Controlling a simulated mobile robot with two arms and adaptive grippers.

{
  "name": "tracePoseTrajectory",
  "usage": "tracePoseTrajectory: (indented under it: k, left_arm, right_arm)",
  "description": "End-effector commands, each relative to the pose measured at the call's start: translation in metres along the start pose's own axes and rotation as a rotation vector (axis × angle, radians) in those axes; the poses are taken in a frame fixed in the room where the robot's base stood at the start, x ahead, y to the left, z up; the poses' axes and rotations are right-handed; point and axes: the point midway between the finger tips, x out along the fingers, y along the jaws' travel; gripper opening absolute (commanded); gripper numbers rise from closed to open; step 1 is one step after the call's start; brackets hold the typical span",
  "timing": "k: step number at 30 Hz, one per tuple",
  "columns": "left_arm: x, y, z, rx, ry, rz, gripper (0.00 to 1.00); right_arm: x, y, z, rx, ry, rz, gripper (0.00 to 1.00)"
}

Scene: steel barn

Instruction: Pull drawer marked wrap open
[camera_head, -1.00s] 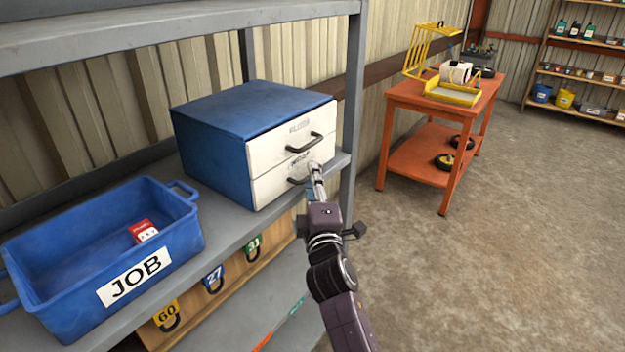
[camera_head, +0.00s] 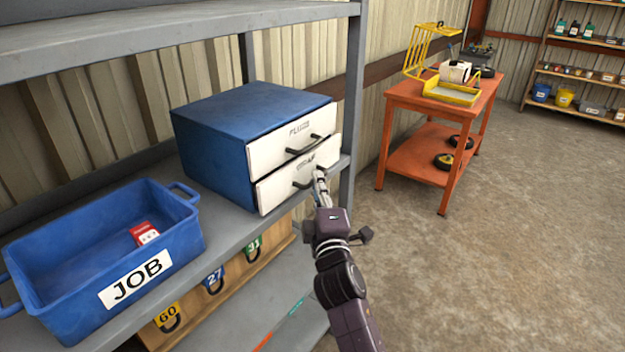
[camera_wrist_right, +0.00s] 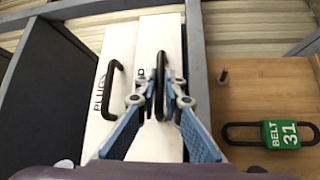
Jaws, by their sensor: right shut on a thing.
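A blue cabinet (camera_head: 215,150) with two white drawer fronts stands on the grey shelf. The upper drawer (camera_head: 285,140) reads PLUGS and has a black handle. The lower drawer (camera_head: 275,193), the wrap one, stands out a little past the upper front; its label is partly hidden. My right gripper (camera_head: 320,180) is at the lower drawer's black handle. In the right wrist view, the fingers of my right gripper (camera_wrist_right: 161,104) are closed on that handle (camera_wrist_right: 161,70). My left gripper is not in view.
A blue JOB bin (camera_head: 185,240) with a red box (camera_head: 144,234) stands left on the shelf. A grey shelf post (camera_head: 352,110) rises close right of the drawers. Tagged locks hang below. An orange cart (camera_head: 405,160) stands behind; the floor at right is clear.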

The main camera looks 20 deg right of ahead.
Motion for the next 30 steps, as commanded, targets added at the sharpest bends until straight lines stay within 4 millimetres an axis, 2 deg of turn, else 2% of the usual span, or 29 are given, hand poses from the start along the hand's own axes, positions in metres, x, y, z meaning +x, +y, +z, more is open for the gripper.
tracePoseTrajectory:
  k: [1, 9, 18, 24, 30]
  left_arm:
    - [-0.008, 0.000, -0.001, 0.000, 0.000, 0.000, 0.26]
    - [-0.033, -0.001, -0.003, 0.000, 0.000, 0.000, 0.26]
    - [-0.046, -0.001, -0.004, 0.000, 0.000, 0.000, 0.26]
    - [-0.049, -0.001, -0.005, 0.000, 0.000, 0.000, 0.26]
    - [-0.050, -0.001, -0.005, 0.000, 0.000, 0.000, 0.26]
  right_arm:
    - [-0.006, 0.002, 0.006, -0.004, -0.001, -0.006, 0.00]
    - [-0.049, 0.014, 0.048, -0.006, -0.001, -0.008, 0.00]
    - [-0.092, 0.025, 0.092, -0.004, -0.001, -0.007, 0.00]
    - [-0.110, 0.029, 0.109, -0.002, -0.001, -0.006, 0.00]
    - [-0.117, 0.031, 0.116, -0.001, -0.001, -0.005, 0.00]
